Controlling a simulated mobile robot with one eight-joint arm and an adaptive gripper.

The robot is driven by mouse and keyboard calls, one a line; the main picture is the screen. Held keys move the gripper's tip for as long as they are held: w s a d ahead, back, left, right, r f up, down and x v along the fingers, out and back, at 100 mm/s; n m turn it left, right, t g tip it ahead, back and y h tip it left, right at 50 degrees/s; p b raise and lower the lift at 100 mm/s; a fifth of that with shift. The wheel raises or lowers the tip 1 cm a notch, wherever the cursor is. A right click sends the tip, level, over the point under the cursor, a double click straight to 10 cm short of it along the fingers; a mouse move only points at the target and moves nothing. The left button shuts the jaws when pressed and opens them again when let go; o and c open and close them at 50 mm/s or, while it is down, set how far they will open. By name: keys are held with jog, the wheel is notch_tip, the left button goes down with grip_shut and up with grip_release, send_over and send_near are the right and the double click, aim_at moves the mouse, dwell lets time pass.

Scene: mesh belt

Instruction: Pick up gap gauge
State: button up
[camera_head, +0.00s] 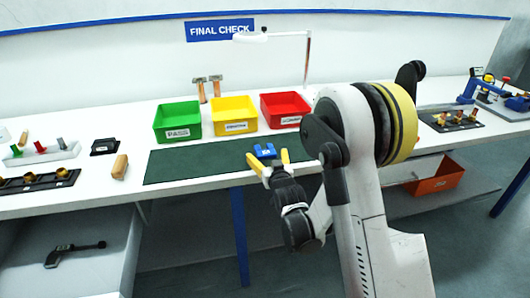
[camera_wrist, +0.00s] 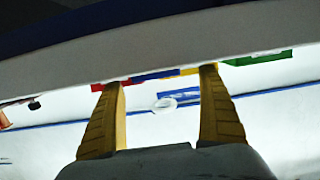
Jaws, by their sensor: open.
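A small blue U-shaped piece with a white label, which looks like the gap gauge (camera_head: 264,151), lies at the right part of the dark green mat (camera_head: 185,166). My gripper (camera_head: 268,162) has its yellow fingers open and apart at the front of the table, close to the blue piece. In the head view the fingertips appear on either side of it, and it looks untouched. In the wrist view, blue (camera_wrist: 155,75) shows past the table edge, between the two open fingers (camera_wrist: 161,80). Nothing is held.
Green (camera_head: 177,121), yellow (camera_head: 234,115) and red (camera_head: 285,109) bins stand behind the mat. A lamp (camera_head: 307,60) rises behind the red bin. The table's front edge (camera_wrist: 160,45) crosses the wrist view. Fixtures and blocks lie left; my arm covers the table's right part.

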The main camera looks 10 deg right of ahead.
aim_at(265, 150)
jog(key=w, duration=0.1)
jog(key=w+b, duration=0.2)
jog(key=w, duration=0.1)
jog(key=shift+d+f, duration=0.25)
jog(key=shift+f, duration=0.15)
jog(key=shift+w, duration=0.4)
jog(key=shift+r, duration=0.1)
jog(key=c, duration=1.5)
